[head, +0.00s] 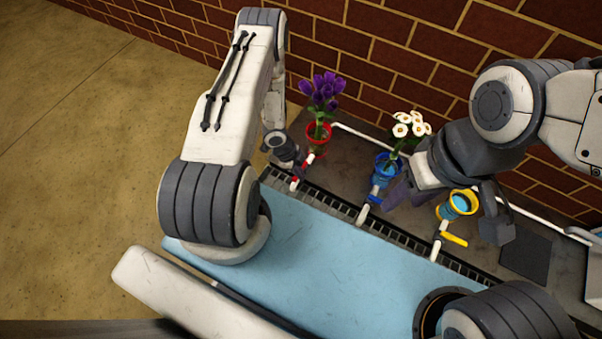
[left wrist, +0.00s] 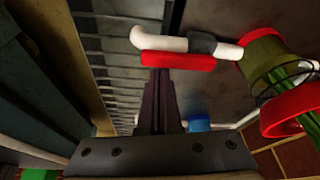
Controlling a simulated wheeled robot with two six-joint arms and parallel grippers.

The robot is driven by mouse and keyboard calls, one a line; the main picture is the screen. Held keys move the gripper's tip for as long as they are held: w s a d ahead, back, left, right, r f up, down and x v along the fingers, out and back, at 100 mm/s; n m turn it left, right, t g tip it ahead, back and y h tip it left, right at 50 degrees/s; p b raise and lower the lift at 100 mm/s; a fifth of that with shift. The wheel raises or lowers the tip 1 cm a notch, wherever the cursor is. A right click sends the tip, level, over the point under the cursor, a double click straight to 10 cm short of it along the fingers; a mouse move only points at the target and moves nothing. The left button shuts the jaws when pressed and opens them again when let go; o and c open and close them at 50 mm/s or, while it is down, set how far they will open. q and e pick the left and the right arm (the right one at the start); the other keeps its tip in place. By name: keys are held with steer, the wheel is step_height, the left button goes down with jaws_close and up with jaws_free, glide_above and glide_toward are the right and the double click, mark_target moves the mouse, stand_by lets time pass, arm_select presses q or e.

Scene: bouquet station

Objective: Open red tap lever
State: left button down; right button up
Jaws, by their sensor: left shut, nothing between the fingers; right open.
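The red tap lever (head: 308,160) is partly hidden behind my left gripper in the head view. In the left wrist view the red lever (left wrist: 178,61) lies alongside its white pipe (left wrist: 172,43), roughly parallel to it. My left gripper (head: 298,163) is shut and empty, right at the lever. In the left wrist view its closed fingertips (left wrist: 158,72) meet the lever's near edge; I cannot tell whether they touch. My right gripper (head: 450,210) is open and empty above the counter, near the yellow cup.
Purple flowers stand in a red pot (head: 318,132) just behind the red tap. White flowers stand in a blue pot (head: 385,163) by a blue lever (head: 373,196). A yellow cup (head: 460,203) stands near a yellow lever (head: 453,239). A drain grate (head: 335,203) runs along the front; a brick wall stands behind.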

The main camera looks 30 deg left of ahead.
arm_select(q)
steer(key=d, duration=0.1)
steer(key=d+p, duration=0.1)
steer(key=d, duration=0.1)
steer(key=shift+s+d+r, duration=0.1)
steer(key=shift+s+d, duration=0.05)
steer(key=shift+d, duration=0.1)
steer(key=p+v, duration=0.4)
steer(key=v, duration=0.5)
steer(key=shift+w+r, duration=0.35)
steer(key=shift+w, duration=0.05)
